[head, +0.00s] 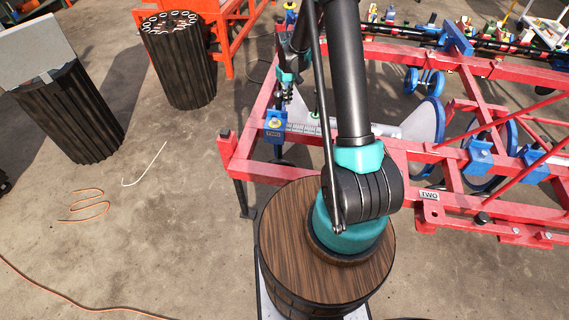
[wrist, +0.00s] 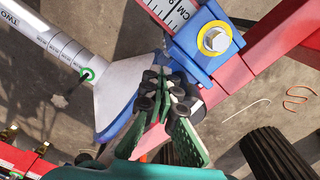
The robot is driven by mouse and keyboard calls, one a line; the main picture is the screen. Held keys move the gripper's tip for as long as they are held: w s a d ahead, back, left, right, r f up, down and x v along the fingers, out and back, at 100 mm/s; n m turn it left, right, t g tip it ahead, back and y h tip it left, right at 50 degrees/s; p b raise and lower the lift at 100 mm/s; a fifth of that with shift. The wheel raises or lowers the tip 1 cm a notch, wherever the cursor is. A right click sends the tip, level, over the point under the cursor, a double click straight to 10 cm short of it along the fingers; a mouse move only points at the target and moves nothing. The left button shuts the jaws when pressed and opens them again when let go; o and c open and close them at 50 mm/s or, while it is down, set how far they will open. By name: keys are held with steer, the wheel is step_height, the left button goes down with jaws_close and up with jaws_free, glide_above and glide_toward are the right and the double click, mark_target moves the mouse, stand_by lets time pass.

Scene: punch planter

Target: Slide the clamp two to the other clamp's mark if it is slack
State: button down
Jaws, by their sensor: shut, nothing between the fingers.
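A blue clamp (head: 275,122) with a bolt in a yellow ring sits on the red frame's left corner, with a small TWO label below it. In the wrist view the same kind of blue clamp (wrist: 200,45) is on a red beam, beside a white ruler (wrist: 178,14) marked CM. My gripper (wrist: 165,78) is shut and empty, just below and left of this clamp; I cannot tell if it touches. In the head view my gripper (head: 286,92) hangs just above the corner clamp. Whether the clamp is slack does not show.
A second blue clamp (head: 290,12) with a yellow-ringed bolt is farther back. A wooden drum stands in front of the red frame (head: 450,155); dark ribbed barrels (head: 180,65) stand left.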

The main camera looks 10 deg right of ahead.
steer(key=shift+w+a, duration=0.1)
steer(key=shift+a, duration=0.2)
steer(key=shift+w+a, duration=0.1)
steer(key=shift+a, duration=0.2)
steer(key=shift+w+a, duration=0.2)
steer(key=shift+a, duration=0.35)
steer(key=shift+d, duration=0.15)
steer(key=shift+s+d, duration=0.2)
steer(key=shift+d, duration=0.25)
step_height(320, 180, up, 8)
stand_by(0.4)
stand_by(0.4)
